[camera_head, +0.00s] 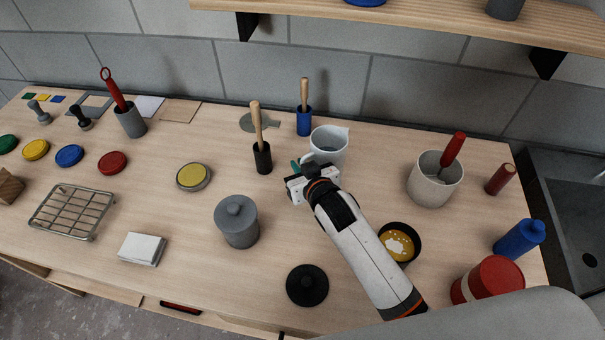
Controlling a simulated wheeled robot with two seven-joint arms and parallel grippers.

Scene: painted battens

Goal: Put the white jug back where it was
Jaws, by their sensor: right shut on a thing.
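The white jug (329,143) stands toward the back of the table, right of the blue holder. My right gripper (309,166) is at the jug's front left side, where its handle is, and is shut on the jug. The jug looks upright; whether its base touches the table is hidden by my gripper and arm. My left gripper is not in view.
A blue holder (304,121) and a black holder (262,158), each with a wooden handle, stand left of the jug. A grey lidded pot (237,222), a black lid (307,286), a bowl (400,243) and a white crock (434,180) stand around my arm.

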